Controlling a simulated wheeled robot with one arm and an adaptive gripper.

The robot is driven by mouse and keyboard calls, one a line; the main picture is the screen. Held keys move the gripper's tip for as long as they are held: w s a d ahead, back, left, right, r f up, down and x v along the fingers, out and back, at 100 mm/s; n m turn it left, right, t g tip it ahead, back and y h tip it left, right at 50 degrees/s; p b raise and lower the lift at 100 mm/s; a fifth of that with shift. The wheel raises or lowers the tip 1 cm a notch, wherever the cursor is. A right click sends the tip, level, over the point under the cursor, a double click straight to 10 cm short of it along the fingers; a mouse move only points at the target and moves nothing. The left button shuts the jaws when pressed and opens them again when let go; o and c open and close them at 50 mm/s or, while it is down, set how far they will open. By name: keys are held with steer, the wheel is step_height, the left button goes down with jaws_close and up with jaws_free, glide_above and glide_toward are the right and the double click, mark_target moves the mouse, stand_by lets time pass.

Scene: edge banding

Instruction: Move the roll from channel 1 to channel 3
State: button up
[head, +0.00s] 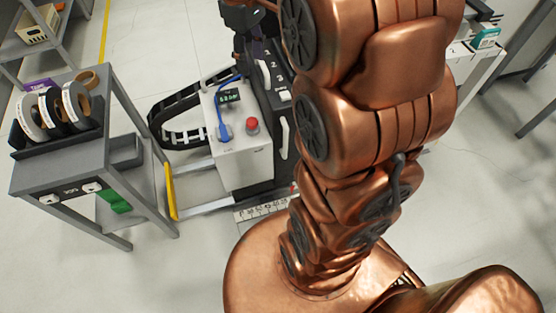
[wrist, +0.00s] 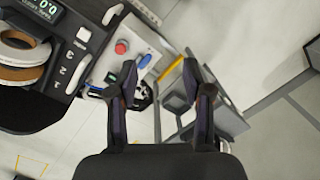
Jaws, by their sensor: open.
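In the wrist view my gripper (wrist: 160,70) has its two dark fingers spread, with nothing between them. At the left edge of that view a white roll (wrist: 15,38) and a wood-brown roll (wrist: 22,72) lie stacked on a black plate (wrist: 30,112) of the edge banding machine. The numbered channel panel (wrist: 68,68) is beside them, apart from my gripper. In the head view the machine's dark panel (head: 262,90) carries channel numbers, but my arm hides the rolls there. I cannot tell which channel each roll sits in.
A grey cart (head: 65,165) at left holds several upright rolls (head: 50,110) and a tan roll (head: 87,80). The machine's white box (head: 235,145) has a red button (head: 252,125). A black cable chain (head: 165,120) curves beside it. Floor between is clear.

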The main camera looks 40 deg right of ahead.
steer(key=s+a+f+m, duration=0.1)
steer(key=s+a+f, duration=0.1)
steer(key=s, duration=0.5)
steer(key=s+a+f+m, duration=0.2)
steer(key=s+a+f, duration=0.1)
steer(key=s, duration=0.5)
steer(key=s+a+f+m, duration=0.1)
steer(key=s+a+f, duration=0.1)
steer(key=s+a, duration=0.2)
steer(key=s, duration=0.3)
steer(key=shift+s+a+f+m+g, duration=0.15)
steer(key=shift+a+f+m+g, duration=0.15)
steer(key=shift+a+f+m, duration=0.1)
